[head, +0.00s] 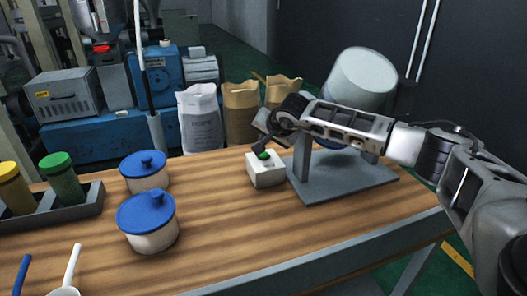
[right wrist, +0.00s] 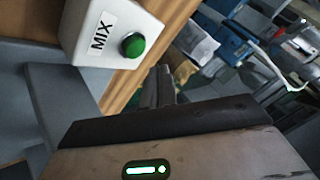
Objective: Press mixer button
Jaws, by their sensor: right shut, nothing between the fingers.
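A white box (head: 265,173) with a green button (head: 264,155) on top sits on the wooden table, left of the mixer's grey stand (head: 345,180). In the right wrist view the box (right wrist: 88,38) carries a "MIX" label, and its green button (right wrist: 132,45) is in plain sight. My right gripper (head: 258,149) is over the box, its fingertips close to the button in the head view. In the right wrist view its shut, empty fingers (right wrist: 162,82) appear beside the button with a small gap in the picture. I cannot tell whether they touch it. My left gripper is out of view.
The mixer's white drum (head: 362,75) stands tilted behind my right arm. Two blue-lidded jars (head: 149,230) and a grey rack (head: 88,208) with green- and yellow-capped jars stand to the left. Scoops lie at front left. The table's front middle is clear.

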